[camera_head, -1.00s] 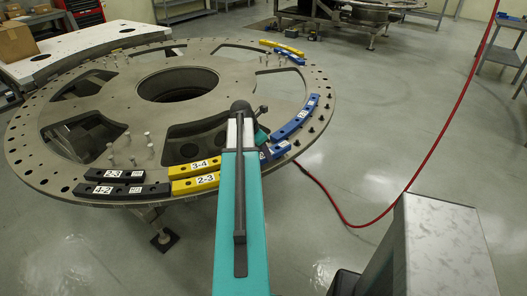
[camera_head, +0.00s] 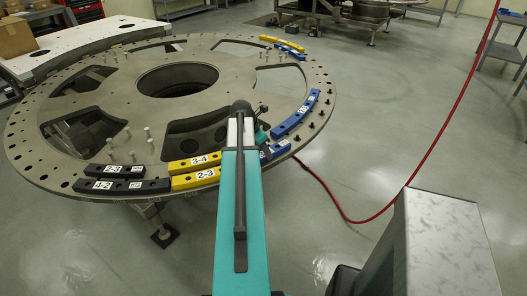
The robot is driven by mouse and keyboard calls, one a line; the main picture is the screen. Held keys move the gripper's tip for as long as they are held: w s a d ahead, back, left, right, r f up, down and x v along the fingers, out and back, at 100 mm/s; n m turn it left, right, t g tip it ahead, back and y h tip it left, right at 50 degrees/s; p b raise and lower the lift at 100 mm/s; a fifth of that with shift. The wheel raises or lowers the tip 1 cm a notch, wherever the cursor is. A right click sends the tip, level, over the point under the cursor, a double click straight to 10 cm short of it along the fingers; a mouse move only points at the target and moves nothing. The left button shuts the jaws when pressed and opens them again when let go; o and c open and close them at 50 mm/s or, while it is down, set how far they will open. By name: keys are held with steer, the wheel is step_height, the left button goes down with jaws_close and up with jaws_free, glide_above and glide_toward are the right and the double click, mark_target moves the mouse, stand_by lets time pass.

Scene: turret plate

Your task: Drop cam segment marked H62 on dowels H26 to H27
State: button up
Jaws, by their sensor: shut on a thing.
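My gripper (camera_head: 264,141) is at the front right rim of the turret plate (camera_head: 72,193), mostly hidden behind my teal arm. It is shut on a short blue cam segment (camera_head: 278,149), of which only the right end shows. Its mark cannot be read, so I cannot tell whether it is H62. Dark dowels stand on the rim to the right of the gripper, such as this dowel (camera_head: 297,139). No dowel marks can be read. Whether the segment touches the plate is hidden.
A long blue segment (camera_head: 296,116) lies on the right rim. Yellow segments (camera_head: 186,182) and black segments (camera_head: 121,188) lie on the front rim, left of my arm. More yellow and blue segments (camera_head: 283,44) lie at the back. A red hose (camera_head: 408,184) crosses the clear floor at right.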

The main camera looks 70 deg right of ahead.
steer(key=o, duration=1.4)
steer(key=shift+r, duration=0.1)
steer(key=b+v, duration=0.3)
steer(key=v, duration=1)
steer(key=shift+w+a+r, duration=0.15)
steer(key=shift+r, duration=0.1)
stand_by(0.4)
